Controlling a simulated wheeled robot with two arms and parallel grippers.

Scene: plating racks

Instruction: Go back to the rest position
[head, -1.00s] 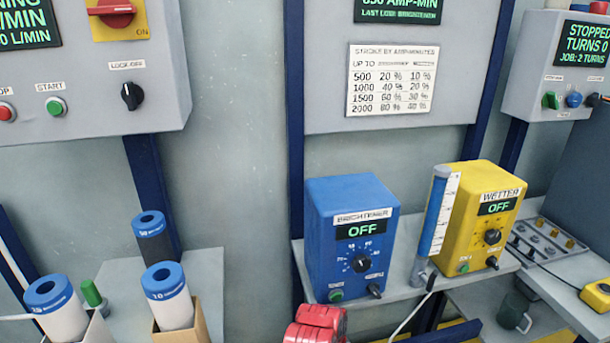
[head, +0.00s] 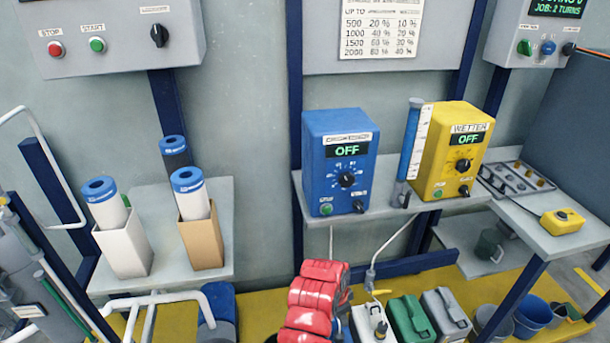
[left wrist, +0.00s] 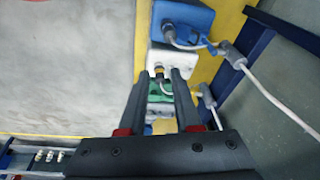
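My left gripper (left wrist: 161,78) points down in the left wrist view. Its two dark fingers stand apart with nothing held between them; the jugs on the floor show through the gap. My red left arm shows at the bottom middle of the head view, in front of the bench with the blue brightener box (head: 337,165); the fingers cannot be made out there. My right gripper is in neither view.
The yellow wetter box (head: 450,155) and a blue tube (head: 410,140) stand on the same bench (head: 400,212). Blue-capped cylinders in white (head: 123,245) and brown boxes (head: 202,238) stand on the left shelf. Green (head: 410,318) and grey jugs (head: 446,312) stand below.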

